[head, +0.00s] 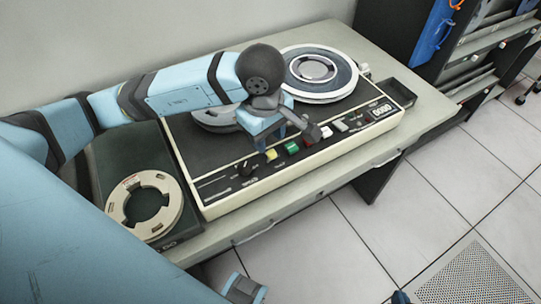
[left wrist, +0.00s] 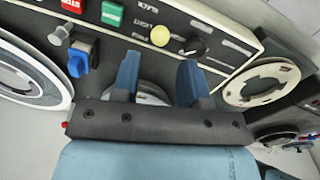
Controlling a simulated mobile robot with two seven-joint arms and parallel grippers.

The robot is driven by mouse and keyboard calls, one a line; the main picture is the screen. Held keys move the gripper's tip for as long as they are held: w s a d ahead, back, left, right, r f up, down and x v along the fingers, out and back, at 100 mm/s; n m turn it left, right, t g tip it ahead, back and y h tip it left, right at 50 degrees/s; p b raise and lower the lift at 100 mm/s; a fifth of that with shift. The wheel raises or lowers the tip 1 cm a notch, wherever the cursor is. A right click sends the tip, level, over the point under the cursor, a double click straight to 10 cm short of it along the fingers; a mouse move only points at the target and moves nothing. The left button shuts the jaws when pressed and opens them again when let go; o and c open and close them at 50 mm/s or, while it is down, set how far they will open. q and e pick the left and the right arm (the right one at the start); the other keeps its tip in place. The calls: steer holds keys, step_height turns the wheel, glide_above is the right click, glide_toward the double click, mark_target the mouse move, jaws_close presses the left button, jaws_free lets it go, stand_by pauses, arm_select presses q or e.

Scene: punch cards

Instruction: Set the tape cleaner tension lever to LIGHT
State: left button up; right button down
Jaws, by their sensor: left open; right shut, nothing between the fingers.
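The tape machine (head: 215,208) has a control strip along its front edge. In the left wrist view, a small blue lever-like piece (left wrist: 82,55) stands beside a grey metal knob (left wrist: 57,34) just behind the buttons. I cannot tell for sure that it is the tension lever, and no LIGHT marking is legible. My left gripper (head: 267,137) hangs over the machine behind the buttons. Its two blue fingers show apart and empty in the left wrist view (left wrist: 159,78). The gripper and wrist hide part of the machine's middle.
The strip carries a black knob (head: 246,169) and yellow (head: 271,155), green (head: 292,148) and red (head: 309,145) buttons. A large reel (head: 340,82) lies at the back right. A cream ring (head: 128,211) lies on a dark box at left.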

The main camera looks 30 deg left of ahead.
mark_target(270, 161)
arm_select(q)
steer(key=f, duration=0.8)
steer(key=shift+w+d+f, duration=0.1)
steer(key=shift+w+f, duration=0.1)
steer(key=shift+w, duration=0.1)
jaws_close()
